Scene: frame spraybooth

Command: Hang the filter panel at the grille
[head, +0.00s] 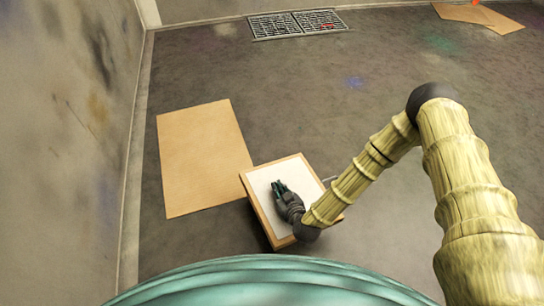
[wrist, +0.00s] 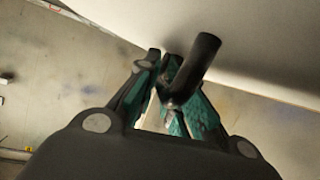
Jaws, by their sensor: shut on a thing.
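The filter panel (head: 303,175) looks like a white square face in a tan frame, tilted, at the lower middle of the head view. Its pale surface (wrist: 250,40) fills the upper right of the wrist view. My gripper (head: 279,186) is in front of the white face. In the wrist view my gripper (wrist: 172,78) has its teal fingers closed around a dark bent handle (wrist: 195,65) by the panel. The fingers partly hide the grip point.
A flat tan sheet (head: 200,155) lies on the floor left of the panel. Other tan sheets (head: 478,14) lie at the far right, with something orange at the top edge. A stained wall (head: 75,130) runs along the left. The middle floor is clear.

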